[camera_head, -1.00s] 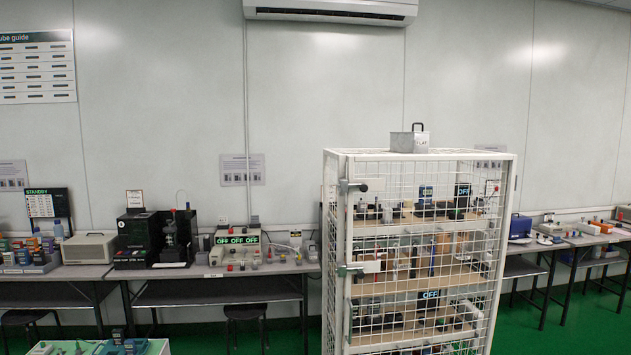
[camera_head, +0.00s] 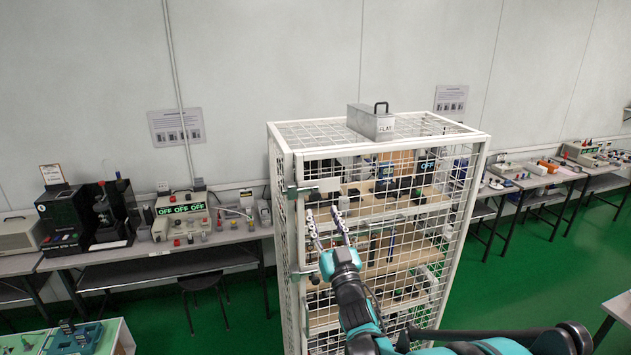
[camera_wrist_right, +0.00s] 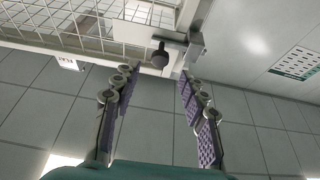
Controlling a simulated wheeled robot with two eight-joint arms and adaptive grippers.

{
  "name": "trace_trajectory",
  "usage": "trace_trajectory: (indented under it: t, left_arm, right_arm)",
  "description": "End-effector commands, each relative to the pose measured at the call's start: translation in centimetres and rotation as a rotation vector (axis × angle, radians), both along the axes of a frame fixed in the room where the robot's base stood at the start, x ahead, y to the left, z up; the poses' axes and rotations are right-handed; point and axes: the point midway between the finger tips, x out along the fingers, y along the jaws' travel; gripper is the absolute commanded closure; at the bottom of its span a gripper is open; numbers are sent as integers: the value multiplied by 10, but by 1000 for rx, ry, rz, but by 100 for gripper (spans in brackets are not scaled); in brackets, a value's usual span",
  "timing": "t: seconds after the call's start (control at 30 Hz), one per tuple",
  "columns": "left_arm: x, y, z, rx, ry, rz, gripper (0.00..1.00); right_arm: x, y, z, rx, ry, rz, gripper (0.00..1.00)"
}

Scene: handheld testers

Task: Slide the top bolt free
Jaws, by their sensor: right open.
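The tall white wire cage (camera_head: 468,190) has a door with a top bolt (camera_head: 328,184) at its upper left corner, beside a grey bracket (camera_head: 291,190) on the post. In the right wrist view the bolt's dark round knob (camera_wrist_right: 160,57) stands out from the pale plate (camera_wrist_right: 128,46). My right gripper (camera_head: 322,213) is open and empty, with its fingers pointing up just below the top bolt. In the right wrist view the knob shows between and beyond the fingertips (camera_wrist_right: 155,74); I see no contact. My left gripper is out of view.
A lower bolt (camera_head: 301,272) sits on the same door edge, close to my right gripper's base. A metal box (camera_head: 368,123) stands on the cage top. Shelves inside hold several devices behind mesh. Benches with equipment (camera_head: 180,258) line the wall.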

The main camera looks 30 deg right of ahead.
Motion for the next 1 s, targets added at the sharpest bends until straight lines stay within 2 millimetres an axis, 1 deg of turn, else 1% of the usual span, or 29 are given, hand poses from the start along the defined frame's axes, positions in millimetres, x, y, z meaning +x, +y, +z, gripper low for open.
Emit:
trace_trajectory:
  t: [0.3, 0.4, 0.57, 0.8, 0.83, 0.87, 0.9, 0.97, 1.0]
  left_arm:
    - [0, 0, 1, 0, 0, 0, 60]
    - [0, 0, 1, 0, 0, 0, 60]
    - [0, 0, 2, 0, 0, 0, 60]
    - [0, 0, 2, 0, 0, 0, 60]
    - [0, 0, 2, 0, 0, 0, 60]
    - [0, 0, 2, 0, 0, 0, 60]
    - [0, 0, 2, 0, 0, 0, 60]
    - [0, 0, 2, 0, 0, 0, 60]
    - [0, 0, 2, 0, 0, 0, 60]
  right_arm:
    - [45, -10, 18, -1, -3, 3, 57]
    - [56, -13, 24, -1, -3, 2, 57]
    - [66, -15, 28, -1, -3, 2, 57]
    - [67, -16, 28, -1, -3, 1, 57]
    - [67, -16, 28, -1, -3, 1, 59]
    - [67, -16, 28, -1, -2, 1, 67]
    - [67, -16, 28, -1, -2, 1, 78]
    - [67, -16, 28, -1, -2, 1, 94]
    - [67, -16, 28, -1, -2, 1, 100]
